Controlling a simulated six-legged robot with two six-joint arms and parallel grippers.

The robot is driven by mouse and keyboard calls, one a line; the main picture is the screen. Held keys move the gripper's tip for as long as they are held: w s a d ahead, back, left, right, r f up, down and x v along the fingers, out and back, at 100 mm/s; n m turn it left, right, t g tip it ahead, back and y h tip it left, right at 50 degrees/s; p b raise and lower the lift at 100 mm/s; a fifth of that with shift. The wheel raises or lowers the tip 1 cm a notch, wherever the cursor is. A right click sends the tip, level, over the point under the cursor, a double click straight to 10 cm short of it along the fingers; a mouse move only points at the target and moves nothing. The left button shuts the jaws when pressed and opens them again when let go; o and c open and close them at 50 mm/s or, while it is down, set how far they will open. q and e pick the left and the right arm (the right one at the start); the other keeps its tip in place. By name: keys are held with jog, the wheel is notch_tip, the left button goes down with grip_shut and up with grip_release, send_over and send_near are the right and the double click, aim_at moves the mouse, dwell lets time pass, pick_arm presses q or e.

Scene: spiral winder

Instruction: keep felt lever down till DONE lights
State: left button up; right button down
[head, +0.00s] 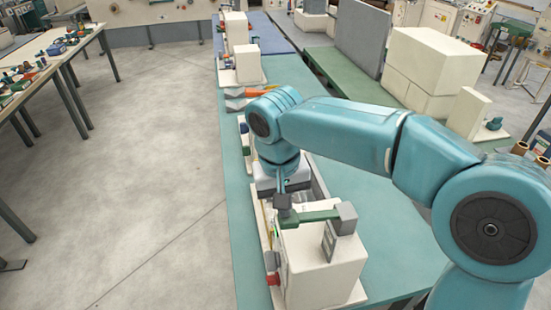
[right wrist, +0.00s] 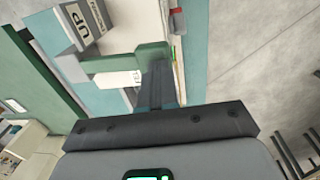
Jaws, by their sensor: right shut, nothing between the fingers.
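The felt lever, a green bar (head: 315,215), runs from a grey block to its free end on top of a cream machine (head: 325,265). In the right wrist view the lever (right wrist: 110,62) shows a wide green end pad and a white label, partly hidden, ending in "LT". A grey plate (right wrist: 85,22) with UP and DOWN lettering stands beside it. My right gripper (head: 284,212) is shut and empty, pointing down at the lever's free end. In the right wrist view the fingers (right wrist: 157,88) overlap the pad's edge; firm contact cannot be told. No readable DONE light shows. My left gripper is out of view.
A red button (head: 272,280) sits on the machine's near left side. A small green strip (head: 277,231) shows beside the gripper. More cream units line the teal table (head: 375,240). My right arm crosses above it. The floor (head: 150,180) to the left is clear.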

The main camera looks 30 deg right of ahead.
jog(key=r, duration=0.2)
jog(key=a+r, duration=0.1)
jog(key=r, duration=0.1)
jog(key=shift+b, duration=0.35)
notch_tip(320, 180, up, 6)
jog(key=shift+w+a+p, duration=0.15)
jog(key=shift+a+p, duration=0.05)
jog(key=shift+p, duration=0.1)
